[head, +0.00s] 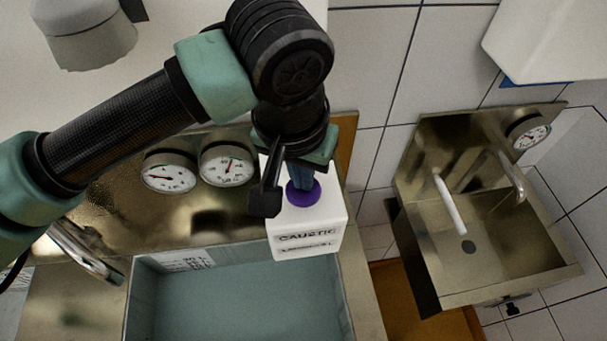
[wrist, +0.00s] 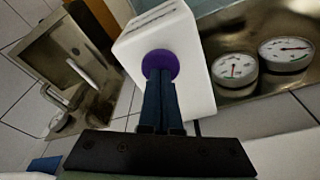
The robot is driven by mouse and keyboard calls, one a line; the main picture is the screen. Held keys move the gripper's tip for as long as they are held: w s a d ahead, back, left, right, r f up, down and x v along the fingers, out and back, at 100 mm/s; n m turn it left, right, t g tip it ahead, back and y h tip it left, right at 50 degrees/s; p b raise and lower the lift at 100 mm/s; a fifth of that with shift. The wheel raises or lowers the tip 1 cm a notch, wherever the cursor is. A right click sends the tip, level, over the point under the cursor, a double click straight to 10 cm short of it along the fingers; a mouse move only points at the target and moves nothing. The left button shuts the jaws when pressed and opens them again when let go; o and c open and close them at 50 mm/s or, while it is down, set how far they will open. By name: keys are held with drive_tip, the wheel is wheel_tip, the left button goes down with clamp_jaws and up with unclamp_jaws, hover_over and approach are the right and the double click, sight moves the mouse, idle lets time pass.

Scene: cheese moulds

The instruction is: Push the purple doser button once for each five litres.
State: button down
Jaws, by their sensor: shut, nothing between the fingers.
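The purple doser button (head: 303,192) is on the upper part of a white box labelled CAUSTIC (head: 308,226). The button also shows in the wrist view (wrist: 160,64), just beyond my fingertips. My gripper (head: 302,182) is shut and empty, with its blue fingers pointing at the button. In the wrist view the fingertips (wrist: 160,74) overlap the lower part of the button. I cannot tell whether they touch it or how far it is pressed.
A blue-green basin (head: 240,300) lies below the doser, with a label (head: 182,260) at its back edge. Two dial gauges (head: 168,172) (head: 228,166) sit left of the doser. A steel sink (head: 480,230) with a tap stands to the right.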

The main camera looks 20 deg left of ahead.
drive_tip(key=w+p+v, duration=0.1)
drive_tip(key=p+v, duration=0.1)
drive_tip(key=v, duration=0.4)
drive_tip(key=shift+r, duration=0.55)
drive_tip(key=shift+w, duration=0.1)
idle(0.5)
wheel_tip(320, 180, down, 3)
drive_tip(key=n+g+p, duration=0.1)
drive_tip(key=n+p, duration=0.1)
drive_tip(key=n, duration=1)
drive_tip(key=n+g+p, duration=0.1)
drive_tip(key=n+p, duration=0.1)
drive_tip(key=n, duration=1)
drive_tip(key=shift+w+r, duration=0.1)
drive_tip(key=shift+r, duration=0.05)
drive_tip(key=shift+f+b, duration=0.35)
drive_tip(key=shift+b, duration=0.15)
drive_tip(key=shift+f, duration=0.1)
idle(0.9)
